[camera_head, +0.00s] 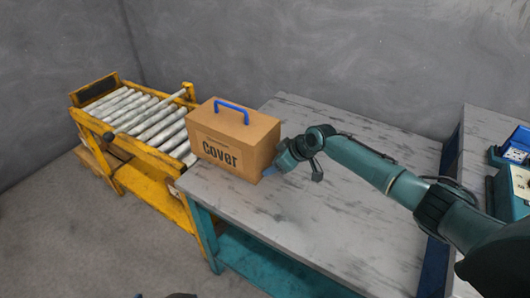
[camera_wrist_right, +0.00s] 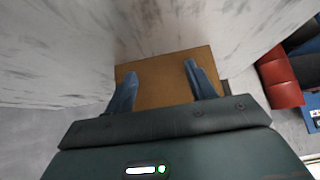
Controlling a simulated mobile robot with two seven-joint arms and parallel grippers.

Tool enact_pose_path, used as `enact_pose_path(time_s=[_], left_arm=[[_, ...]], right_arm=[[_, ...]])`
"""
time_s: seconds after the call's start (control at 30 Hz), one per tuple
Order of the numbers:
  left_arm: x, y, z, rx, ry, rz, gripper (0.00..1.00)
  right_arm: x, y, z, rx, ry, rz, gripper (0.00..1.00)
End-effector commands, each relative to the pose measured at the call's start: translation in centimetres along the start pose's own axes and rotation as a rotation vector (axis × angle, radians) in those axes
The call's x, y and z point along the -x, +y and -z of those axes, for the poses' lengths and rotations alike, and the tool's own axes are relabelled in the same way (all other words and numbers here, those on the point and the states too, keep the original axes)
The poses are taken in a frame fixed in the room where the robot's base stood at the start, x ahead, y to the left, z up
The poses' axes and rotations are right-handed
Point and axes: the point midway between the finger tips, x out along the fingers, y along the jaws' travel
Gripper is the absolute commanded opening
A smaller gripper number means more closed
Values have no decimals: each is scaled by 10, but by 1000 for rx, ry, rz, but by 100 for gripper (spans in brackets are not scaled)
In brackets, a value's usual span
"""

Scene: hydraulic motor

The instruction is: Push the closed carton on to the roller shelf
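The closed carton (camera_head: 233,141) is a brown box with "Cover" printed on its front and a blue handle on its lid. It stands upright at the left end of the grey table (camera_head: 300,210), beside the roller shelf (camera_head: 140,115). The shelf is a yellow frame with grey rollers. My right gripper (camera_head: 271,168) is at the carton's right side, low near the tabletop. In the right wrist view its two blue fingers (camera_wrist_right: 158,75) are spread apart in front of the brown carton face (camera_wrist_right: 160,92). Whether the fingertips touch it, I cannot tell. My left gripper is not in view.
The rollers are bare. A grey wall stands behind the table and shelf. A second table with a teal and blue case (camera_head: 510,175) is at the far right. The right wrist view shows a red object (camera_wrist_right: 282,80) at its right side.

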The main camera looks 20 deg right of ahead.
Motion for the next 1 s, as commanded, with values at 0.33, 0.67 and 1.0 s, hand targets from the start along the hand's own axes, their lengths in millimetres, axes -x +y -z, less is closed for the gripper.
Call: enact_pose_path(time_s=[0.33,0.67,1.0], left_arm=[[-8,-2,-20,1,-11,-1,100],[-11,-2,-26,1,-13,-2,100],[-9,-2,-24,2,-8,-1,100]], right_arm=[[-14,0,21,2,14,0,55],[-20,1,31,2,11,0,55],[-19,1,30,2,11,0,55]])
